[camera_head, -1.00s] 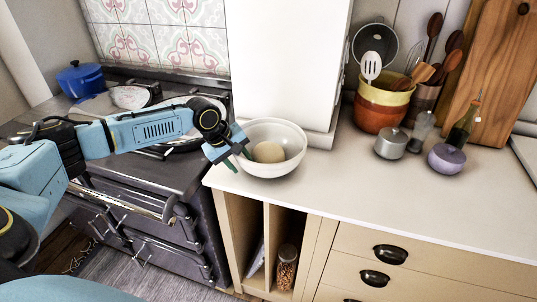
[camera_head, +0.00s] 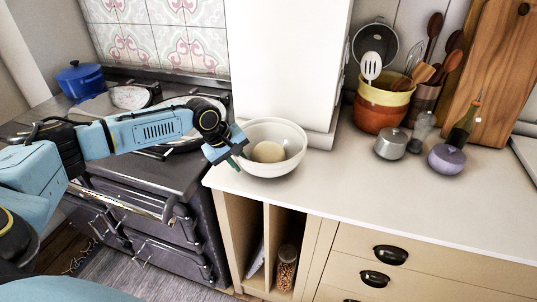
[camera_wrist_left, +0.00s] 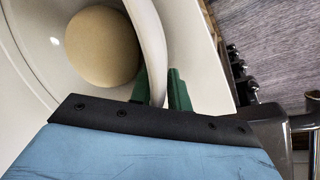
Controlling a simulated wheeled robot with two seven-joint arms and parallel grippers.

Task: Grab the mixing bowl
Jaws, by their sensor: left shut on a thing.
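The mixing bowl (camera_head: 290,163) is white and stands upright on the worktop near its left end. A round tan ball of dough or similar (camera_head: 268,152) lies inside it; it also shows in the left wrist view (camera_wrist_left: 95,47). My left gripper (camera_head: 238,157) is at the bowl's left rim. In the left wrist view its green fingers (camera_wrist_left: 162,90) are on either side of the bowl wall (camera_wrist_left: 152,40), shut on it. The right gripper is not in view.
A dark range cooker (camera_head: 150,215) stands left of the counter, with a blue pot (camera_head: 81,80) at its back. A grey pot (camera_head: 390,145), a purple pot (camera_head: 446,158) and an orange utensil crock (camera_head: 380,112) stand right. The worktop (camera_head: 350,190) right of the bowl is clear.

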